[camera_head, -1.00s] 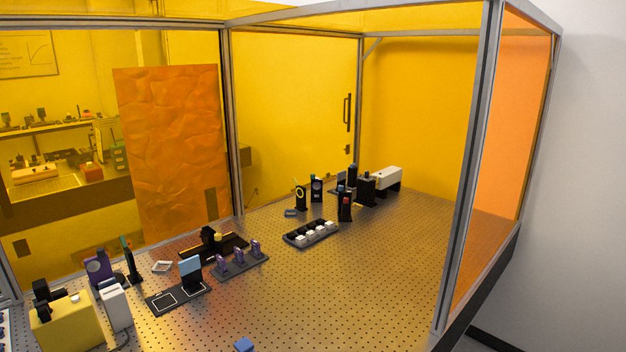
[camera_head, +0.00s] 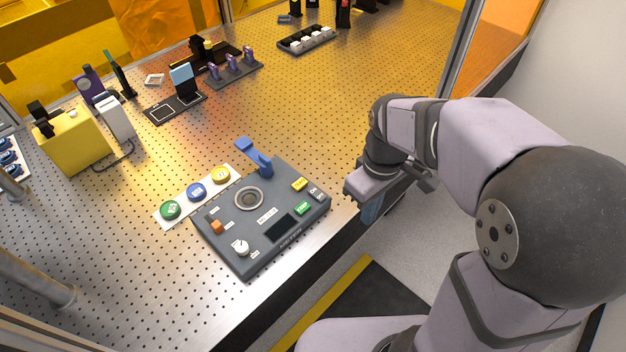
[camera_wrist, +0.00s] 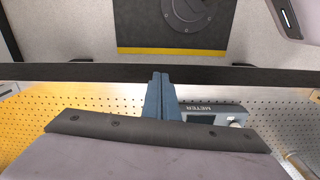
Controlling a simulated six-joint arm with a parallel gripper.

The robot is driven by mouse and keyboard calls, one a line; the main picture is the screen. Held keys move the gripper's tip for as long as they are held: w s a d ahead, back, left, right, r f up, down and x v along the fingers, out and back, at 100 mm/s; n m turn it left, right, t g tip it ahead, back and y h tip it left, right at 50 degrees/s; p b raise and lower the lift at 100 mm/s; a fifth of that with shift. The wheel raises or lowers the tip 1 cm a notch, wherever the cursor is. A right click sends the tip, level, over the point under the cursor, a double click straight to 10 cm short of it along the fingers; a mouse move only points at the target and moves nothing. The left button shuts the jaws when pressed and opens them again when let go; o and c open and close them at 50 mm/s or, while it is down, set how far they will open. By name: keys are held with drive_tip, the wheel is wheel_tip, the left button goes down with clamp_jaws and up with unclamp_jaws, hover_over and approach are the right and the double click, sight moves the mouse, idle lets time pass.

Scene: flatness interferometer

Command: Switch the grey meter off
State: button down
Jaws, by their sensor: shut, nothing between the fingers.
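The grey meter (camera_head: 262,243) is a flat dark grey box near the front edge of the perforated table in the head view. Its top carries a white knob (camera_head: 240,248), an orange block (camera_head: 217,227), a dark display (camera_head: 282,228), a ringed round part (camera_head: 249,199), and yellow, green and grey pieces at its right side. A blue upright piece (camera_head: 260,162) stands at its back edge. My gripper (camera_head: 371,212) is shut and empty, right of the meter and apart from it. In the wrist view, my blue fingers (camera_wrist: 158,98) are together; part of the meter (camera_wrist: 212,108), labelled METER, shows.
A white strip (camera_head: 182,213) with green, blue and yellow round pieces lies left of the meter. A yellow box (camera_head: 75,145) and small optical mounts stand farther back. The table's front edge runs between meter and floor. A metal post (camera_head: 35,278) stands at the left.

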drive_tip(key=w+a+r+n+b, duration=0.25)
drive_tip(key=w+a+n, duration=0.25)
drive_tip(key=w+n, duration=0.25)
wheel_tip(320, 180, up, 6)
drive_tip(key=n+b, duration=0.2)
drive_tip(key=n, duration=1)
hover_over(313, 191)
drive_tip(key=shift+w+f, duration=0.1)
drive_tip(key=shift+f, duration=0.1)
wheel_tip(313, 191, down, 14)
drive_tip(key=p, duration=0.3)
drive_tip(key=shift+p, duration=0.3)
